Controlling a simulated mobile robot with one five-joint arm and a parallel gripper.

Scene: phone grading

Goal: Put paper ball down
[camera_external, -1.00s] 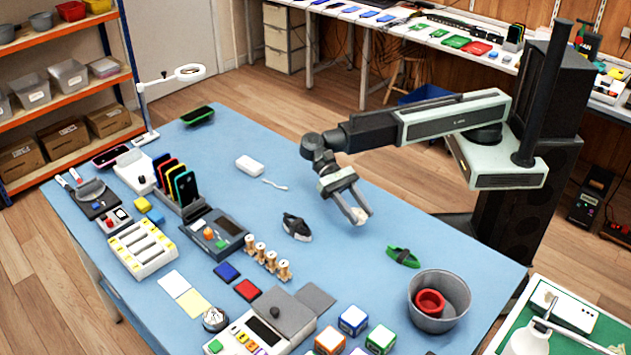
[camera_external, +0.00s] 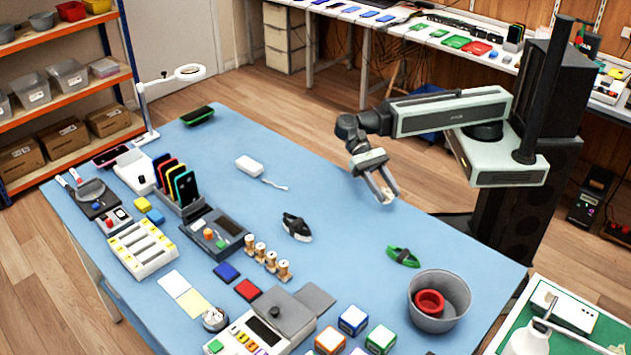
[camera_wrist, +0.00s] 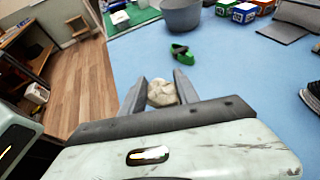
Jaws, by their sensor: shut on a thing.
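A crumpled whitish paper ball (camera_wrist: 162,94) is between the fingers in the wrist view. In the external view it shows small and pale at the fingertips (camera_external: 386,197). My gripper (camera_external: 384,192) is shut on it, near the table's right edge. The fingers also show in the wrist view (camera_wrist: 160,92), one on each side of the ball. The blue table top (camera_external: 330,220) lies below. I cannot tell whether the ball touches it.
A green clip-like object (camera_external: 403,257) lies nearby, and a grey bin (camera_external: 452,284) with a red cup (camera_external: 430,302) stands beyond it. A black-and-white object (camera_external: 297,226) lies to the left. Bare table lies between them. The table's right edge drops to the wooden floor.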

